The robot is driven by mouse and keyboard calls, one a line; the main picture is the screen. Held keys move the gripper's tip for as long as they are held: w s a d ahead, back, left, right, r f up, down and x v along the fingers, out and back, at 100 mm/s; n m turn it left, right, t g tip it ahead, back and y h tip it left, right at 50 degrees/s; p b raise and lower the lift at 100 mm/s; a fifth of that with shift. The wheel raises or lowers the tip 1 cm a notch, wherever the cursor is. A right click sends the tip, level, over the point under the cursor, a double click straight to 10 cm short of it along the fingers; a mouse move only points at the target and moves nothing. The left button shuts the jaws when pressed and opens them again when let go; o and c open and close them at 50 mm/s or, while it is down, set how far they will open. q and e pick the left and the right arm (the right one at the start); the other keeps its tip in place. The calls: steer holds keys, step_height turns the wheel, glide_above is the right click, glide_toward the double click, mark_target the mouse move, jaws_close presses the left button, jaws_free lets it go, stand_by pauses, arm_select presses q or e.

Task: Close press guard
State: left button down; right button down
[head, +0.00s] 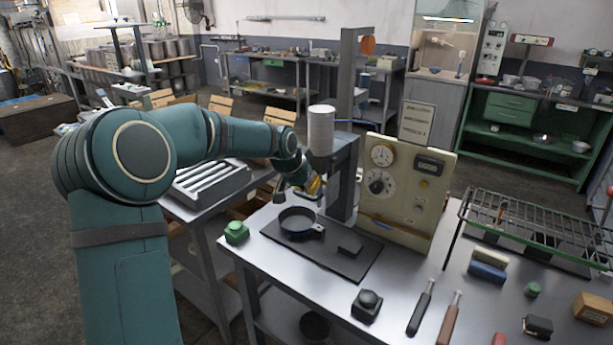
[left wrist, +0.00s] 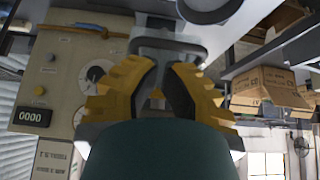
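The press stands on the metal bench, with a grey upright (head: 343,185) and a pale cylinder (head: 321,131) at its top. I cannot clearly pick out its guard; my arm and gripper cover part of this area. A dark pan (head: 298,223) sits on a black plate (head: 347,263) in front of the press. My left gripper (head: 314,188) is just above and behind the pan, beside the upright. In the left wrist view its yellow fingers (left wrist: 160,75) lean together near a grey bar (left wrist: 168,42); whether they grip it is unclear. My right gripper is not in view.
A cream control panel (head: 405,195) stands right of the press. A green button box (head: 236,232) and a black knob box (head: 367,305) sit near the bench's front edge. A wire rack (head: 540,225), tools and small blocks occupy the right side. A slatted tray (head: 210,182) lies left.

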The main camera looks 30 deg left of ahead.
arm_select(q)
steer(key=shift+f, duration=0.3)
step_height(320, 180, down, 11)
steer(key=b, duration=0.6)
steer(key=shift+b, duration=0.3)
steer(key=shift+s+r, duration=0.1)
steer(key=w+r+p+v, duration=0.1)
steer(key=p+v, duration=0.1)
steer(key=v, duration=0.4)
steer(key=w+p+v, duration=0.1)
steer(key=v, duration=0.6)
steer(key=shift+w+r+p, duration=0.3)
steer(key=shift+r+p, duration=0.05)
